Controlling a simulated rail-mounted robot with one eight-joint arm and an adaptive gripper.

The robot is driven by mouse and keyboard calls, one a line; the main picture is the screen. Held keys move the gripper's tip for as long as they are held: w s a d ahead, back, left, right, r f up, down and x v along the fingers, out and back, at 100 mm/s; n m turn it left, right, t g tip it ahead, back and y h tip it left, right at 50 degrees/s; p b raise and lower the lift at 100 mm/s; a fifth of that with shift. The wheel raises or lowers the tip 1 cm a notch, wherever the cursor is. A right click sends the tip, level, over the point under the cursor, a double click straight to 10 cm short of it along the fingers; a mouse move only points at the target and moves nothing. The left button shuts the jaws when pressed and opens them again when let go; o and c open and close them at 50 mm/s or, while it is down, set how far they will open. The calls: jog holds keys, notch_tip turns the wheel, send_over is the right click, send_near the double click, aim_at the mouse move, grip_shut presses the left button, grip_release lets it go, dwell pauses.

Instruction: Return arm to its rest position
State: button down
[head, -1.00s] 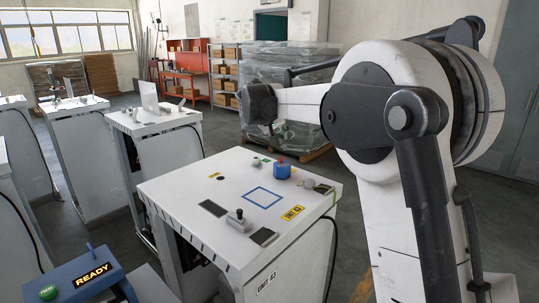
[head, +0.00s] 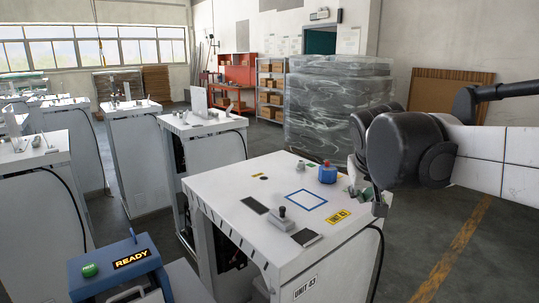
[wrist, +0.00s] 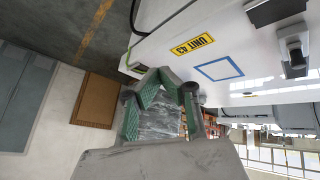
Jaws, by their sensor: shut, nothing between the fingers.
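My arm (head: 480,150) reaches in from the right edge of the head view, with its dark wrist joint at the right of the Unit 43 cabinet (head: 240,190). My gripper (head: 358,190) shows in part behind that joint, by the cabinet's right edge. In the wrist view my gripper (wrist: 170,82) has green-padded fingers and is shut and empty. The Unit 43 cabinet top (wrist: 215,45) lies beyond it, seen rotated. I cannot tell the exact gap between gripper and cabinet.
A wrapped pallet load (head: 335,105) stands behind. A READY panel (head: 125,262) is at lower left. Floor with a yellow line (head: 455,250) is open at right.

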jog(key=s+a+f+y+b, duration=0.1)
jog(key=s+f+b, duration=0.1)
jog(key=s+f, duration=0.6)
jog(key=s+a+f+y+b, duration=0.1)
jog(key=s+f+b, duration=0.1)
jog(key=s+f, duration=0.6)
jog(key=s, duration=0.5)
jog(key=shift+s+f+m, duration=0.3)
jog(key=shift+s+f, duration=0.05)
jog(key=shift+f, duration=0.05)
